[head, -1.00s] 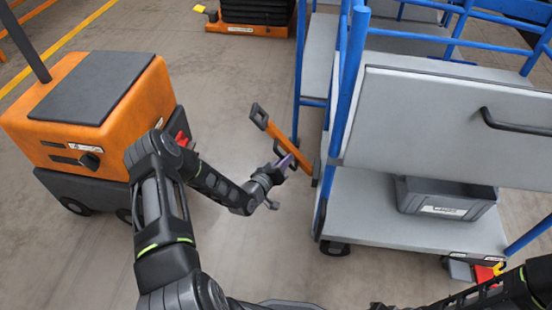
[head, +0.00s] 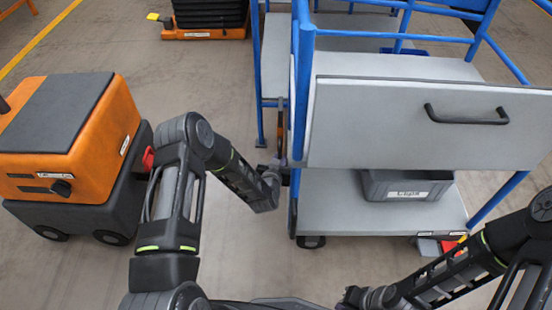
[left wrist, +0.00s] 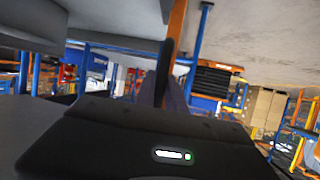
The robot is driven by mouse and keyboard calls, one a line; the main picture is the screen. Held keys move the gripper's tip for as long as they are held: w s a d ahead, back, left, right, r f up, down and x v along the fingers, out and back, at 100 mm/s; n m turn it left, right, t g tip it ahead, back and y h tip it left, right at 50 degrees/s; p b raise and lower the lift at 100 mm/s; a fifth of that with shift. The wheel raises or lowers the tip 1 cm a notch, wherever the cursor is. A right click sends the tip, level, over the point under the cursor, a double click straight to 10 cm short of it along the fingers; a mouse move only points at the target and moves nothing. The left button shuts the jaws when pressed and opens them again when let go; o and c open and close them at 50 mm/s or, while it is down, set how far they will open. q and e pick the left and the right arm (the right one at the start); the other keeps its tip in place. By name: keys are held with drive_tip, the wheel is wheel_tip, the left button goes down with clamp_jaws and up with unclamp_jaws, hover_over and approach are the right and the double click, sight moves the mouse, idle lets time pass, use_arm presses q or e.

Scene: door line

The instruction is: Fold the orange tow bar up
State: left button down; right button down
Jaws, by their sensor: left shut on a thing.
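The orange tow bar (head: 281,118) stands close to upright against the left end of the blue-and-grey cart (head: 385,215), in front of its blue frame. Its lower part is hidden behind my left gripper (head: 280,166) and wrist. My left gripper is shut on the tow bar. In the left wrist view, the orange bar (left wrist: 177,28) runs up from between the fingers (left wrist: 173,96), with a dark part beside it. My right arm is low at the right, with its gripper (head: 352,296) partly at the bottom edge; its fingers cannot be made out.
An orange and dark grey tugger (head: 70,130) stands at the left. A grey bin (head: 405,186) sits on the cart's lower deck, below a grey panel with a black handle (head: 465,117). Open floor lies between the tugger and the cart.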

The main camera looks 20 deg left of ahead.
use_arm(q)
drive_tip(key=shift+d, duration=0.25)
drive_tip(key=c, duration=1.4)
unclamp_jaws()
drive_tip(key=shift+a, duration=0.1)
drive_tip(key=shift+s+r, duration=0.1)
drive_tip(key=shift+s, duration=0.1)
drive_tip(key=p+v, duration=0.2)
drive_tip(key=v, duration=0.5)
drive_tip(key=shift+s, duration=0.2)
